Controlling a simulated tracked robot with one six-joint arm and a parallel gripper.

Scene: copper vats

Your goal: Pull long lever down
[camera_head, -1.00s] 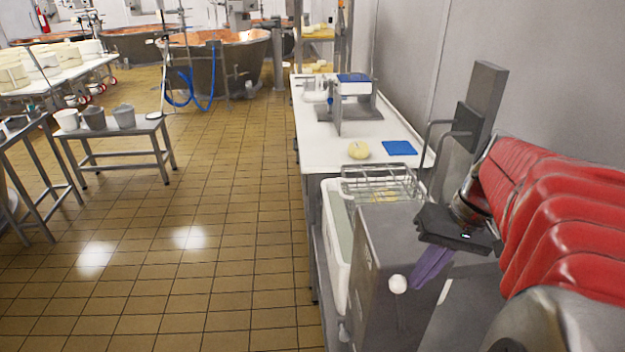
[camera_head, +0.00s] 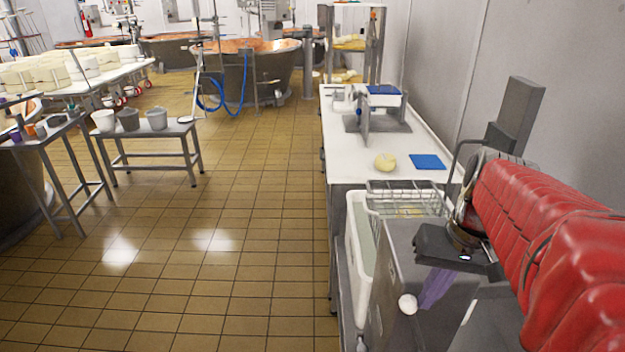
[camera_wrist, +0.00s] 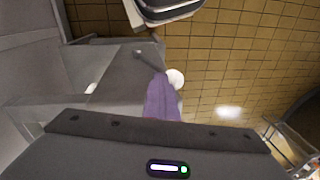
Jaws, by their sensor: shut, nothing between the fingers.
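A lever with a white ball knob (camera_head: 408,304) is at the steel box (camera_head: 400,260) at the lower right of the head view. In the wrist view its dark rod (camera_wrist: 154,65) runs to the same white knob. My gripper (camera_head: 432,298) is shut and empty, its purple fingers pointing down just right of the knob in the head view. In the wrist view my gripper (camera_wrist: 163,92) reaches to the knob's left side and overlaps the rod's end. I cannot tell whether the fingers touch the lever.
Behind the box are a white tub (camera_head: 359,250) with a wire rack (camera_head: 408,198) and a white table (camera_head: 350,150) bearing a round pale cheese (camera_head: 385,162) and a blue mat (camera_head: 427,161). A wall closes the right side. The tiled floor at left is open, with a low bench (camera_head: 150,135) beyond.

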